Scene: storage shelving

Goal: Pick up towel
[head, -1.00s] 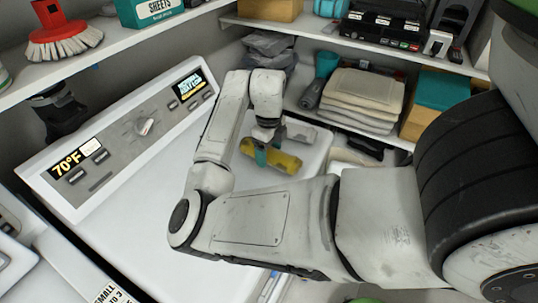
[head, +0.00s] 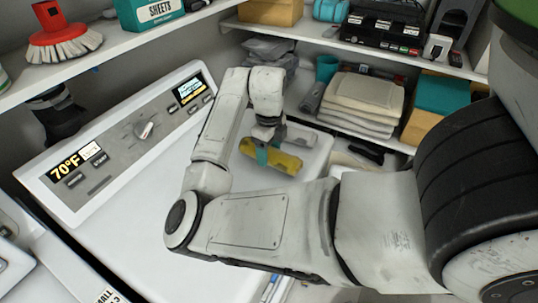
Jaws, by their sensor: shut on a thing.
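My gripper (head: 263,153) is in the middle of the head view, above the white top of the appliance. It is shut on a yellow, roll-like thing (head: 283,162), with a teal part of the gripper across it. The yellow thing is small in view, and I cannot tell for sure that it is a towel. My arm hides part of the appliance top. A stack of folded beige towels (head: 366,92) lies on the shelf to the right of my gripper.
The white appliance (head: 130,235) has a control panel (head: 125,140) at its back left. A shelf (head: 415,62) above the towels holds a black device (head: 385,30). A teal and tan box (head: 440,95) stands right of the towels. A red brush (head: 60,35) is on the left shelf.

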